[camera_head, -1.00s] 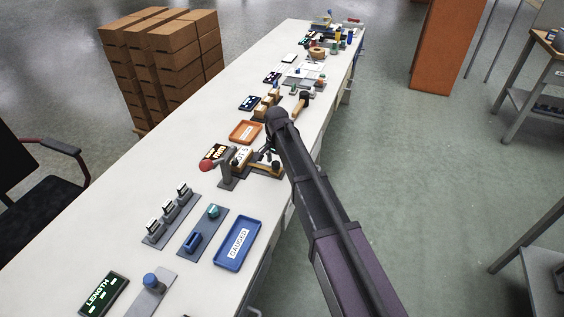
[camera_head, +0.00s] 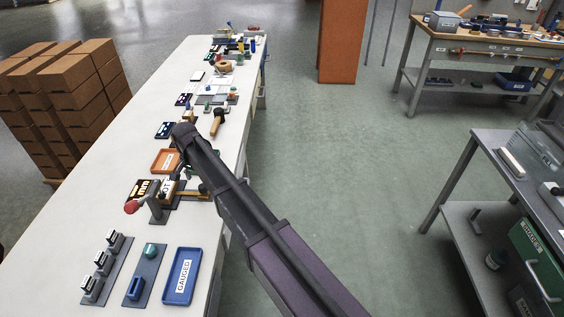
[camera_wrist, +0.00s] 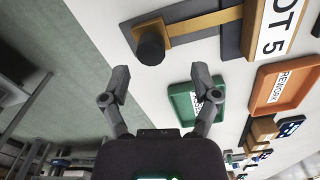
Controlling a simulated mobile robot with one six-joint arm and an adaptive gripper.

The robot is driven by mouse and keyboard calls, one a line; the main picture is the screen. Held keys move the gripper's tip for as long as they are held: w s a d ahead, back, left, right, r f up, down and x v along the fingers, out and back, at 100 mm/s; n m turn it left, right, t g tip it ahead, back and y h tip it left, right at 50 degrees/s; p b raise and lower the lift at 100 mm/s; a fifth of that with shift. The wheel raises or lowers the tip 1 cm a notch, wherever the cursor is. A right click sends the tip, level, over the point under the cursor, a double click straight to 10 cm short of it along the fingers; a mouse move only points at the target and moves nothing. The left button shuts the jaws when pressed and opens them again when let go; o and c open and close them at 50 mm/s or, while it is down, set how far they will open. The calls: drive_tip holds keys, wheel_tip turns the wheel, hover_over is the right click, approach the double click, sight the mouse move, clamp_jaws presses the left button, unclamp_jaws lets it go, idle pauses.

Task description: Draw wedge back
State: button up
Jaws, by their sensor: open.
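The wedge appears to be the flat brass bar (camera_wrist: 205,20) in the wrist view, with a dark round knob (camera_wrist: 150,47) at its outer end. It runs over a dark plate into a wooden block (camera_wrist: 259,25) whose white label reads "OT 5", cut off by the frame. My gripper (camera_wrist: 163,82) is open and empty, its two fingers apart, below the knob in the picture and not touching it. In the head view a brass bar (camera_head: 190,193) shows beside the labelled block; my arm hides most of my gripper there.
A green tray (camera_wrist: 178,92) lies beyond my fingers, beside an orange rework tray (camera_wrist: 260,104). A red-knobbed lever (camera_head: 132,207) stands left of the block. A blue "GAUGED" tray (camera_head: 168,292) lies nearer on the white bench. Open floor (camera_head: 310,160) is to the right.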

sight(199, 186)
drive_tip(key=shift+r+p, duration=4.85)
drive_tip(key=shift+r, duration=0.3)
drive_tip(key=s+d+n, duration=0.2)
drive_tip(key=s+d, duration=0.1)
drive_tip(key=d, duration=1.1)
drive_tip(key=s+d+n, duration=0.2)
drive_tip(key=s+d, duration=0.1)
drive_tip(key=d, duration=1.1)
drive_tip(key=shift+s+d, duration=0.35)
drive_tip(key=shift+f, duration=0.1)
drive_tip(key=shift+s+d, duration=0.15)
drive_tip(key=shift+d, duration=0.05)
drive_tip(key=c, duration=0.7)
drive_tip(key=shift+s+d, duration=0.65)
drive_tip(key=shift+d, duration=0.35)
clamp_jaws()
drive_tip(key=s+d, duration=0.8)
drive_tip(key=d, duration=0.3)
drive_tip(key=shift+s+d, duration=0.25)
drive_tip(key=shift+s, duration=0.05)
